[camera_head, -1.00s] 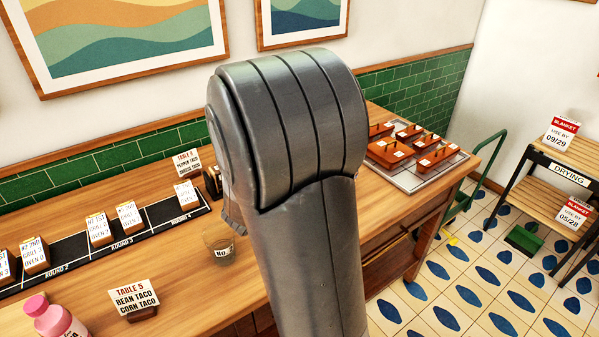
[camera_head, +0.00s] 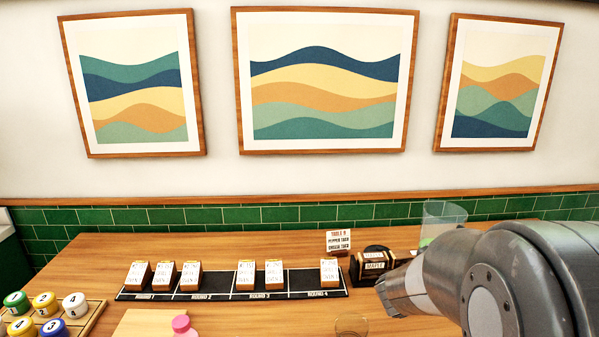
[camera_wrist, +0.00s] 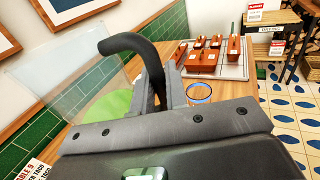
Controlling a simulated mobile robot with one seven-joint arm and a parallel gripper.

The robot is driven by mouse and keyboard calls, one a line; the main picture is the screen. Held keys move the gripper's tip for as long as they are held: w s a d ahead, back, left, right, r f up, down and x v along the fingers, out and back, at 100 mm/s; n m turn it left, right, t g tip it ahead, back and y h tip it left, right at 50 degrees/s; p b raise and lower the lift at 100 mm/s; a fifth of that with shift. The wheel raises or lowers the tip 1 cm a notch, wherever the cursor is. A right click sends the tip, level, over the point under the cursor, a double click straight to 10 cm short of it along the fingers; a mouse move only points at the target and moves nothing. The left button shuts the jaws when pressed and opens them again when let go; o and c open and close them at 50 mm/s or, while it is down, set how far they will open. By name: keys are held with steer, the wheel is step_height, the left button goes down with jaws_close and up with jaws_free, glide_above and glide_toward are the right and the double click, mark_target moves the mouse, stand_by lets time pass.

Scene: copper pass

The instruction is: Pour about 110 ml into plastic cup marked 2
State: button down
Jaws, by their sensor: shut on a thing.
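My gripper (camera_wrist: 172,90) is shut on the black handle of a clear jug (camera_wrist: 62,72). Green liquid (camera_wrist: 110,106) shows in the jug in the wrist view. In the head view, the jug (camera_head: 443,212) shows above my arm, roughly upright, and my arm hides its lower part and the gripper. A clear empty-looking cup (camera_head: 352,325) stands on the counter at the bottom edge of the head view; its marking cannot be read. A clear round cup with a blue rim (camera_wrist: 199,93) shows beyond the gripper in the wrist view; I cannot tell its number.
A pink-capped bottle (camera_head: 181,324) stands front left. Orange boxes (camera_wrist: 200,62) sit on a far tray.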

steer(key=d+r+n+t+y, duration=0.25)
steer(key=d+r, duration=0.25)
steer(key=r, duration=0.5)
steer(key=s+d+r+n+t+y, duration=0.1)
steer(key=d+r+t, duration=0.1)
steer(key=d, duration=0.2)
steer(key=s+d+r+n+t+y, duration=0.1)
steer(key=s+d+r, duration=0.1)
steer(key=d, duration=0.3)
steer(key=shift+s+r+t, duration=0.25)
steer(key=shift+t, duration=0.1)
